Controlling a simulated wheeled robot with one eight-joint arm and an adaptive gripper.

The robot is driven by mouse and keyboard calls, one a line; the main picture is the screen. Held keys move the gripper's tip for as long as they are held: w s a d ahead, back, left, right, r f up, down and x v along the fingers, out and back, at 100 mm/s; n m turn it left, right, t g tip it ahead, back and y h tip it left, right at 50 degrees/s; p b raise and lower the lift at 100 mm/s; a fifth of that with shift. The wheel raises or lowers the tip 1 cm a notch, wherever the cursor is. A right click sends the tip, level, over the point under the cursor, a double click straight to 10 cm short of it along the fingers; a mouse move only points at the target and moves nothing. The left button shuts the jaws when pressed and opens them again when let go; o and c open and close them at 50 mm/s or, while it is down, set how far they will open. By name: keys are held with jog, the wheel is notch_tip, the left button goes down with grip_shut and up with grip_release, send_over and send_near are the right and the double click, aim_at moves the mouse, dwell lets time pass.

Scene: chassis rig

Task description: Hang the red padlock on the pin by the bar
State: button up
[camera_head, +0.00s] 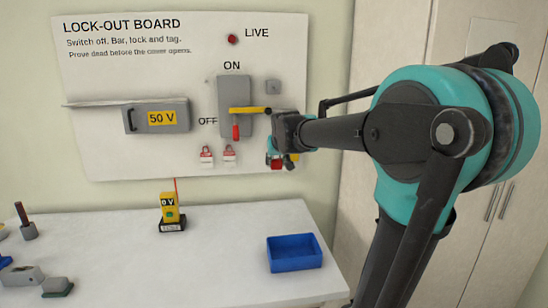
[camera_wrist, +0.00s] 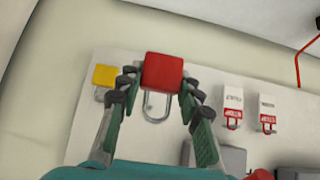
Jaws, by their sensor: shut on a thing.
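The red padlock (camera_head: 277,166) is in my gripper at the lower right of the lock-out board. In the wrist view the red padlock (camera_wrist: 162,72) sits between the fingertips (camera_wrist: 157,93), its shackle pointing to the picture's bottom. My gripper (camera_head: 281,157) is shut on it; whether a board hook also carries it cannot be told. The yellow bar (camera_head: 246,110) lies across the grey switch box (camera_head: 233,92), up and left of my gripper, with a red handle (camera_head: 236,131) below it. A dark end shows at the bar's right; the pin cannot be made out clearly.
A yellow padlock (camera_wrist: 104,76) hangs close beside the red one. Two red-and-white tags (camera_head: 206,156) (camera_head: 229,154) hang left of my gripper. A grey 50 V cover (camera_head: 158,116) is further left. Below are a blue tray (camera_head: 294,253) and a yellow tester (camera_head: 170,208).

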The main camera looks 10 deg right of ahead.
jog(key=s, duration=0.6)
jog(key=shift+w, duration=8.6)
jog(key=s, duration=0.8)
jog(key=shift+s, duration=0.4)
jog(key=shift+s, duration=0.1)
jog(key=shift+f, duration=0.15)
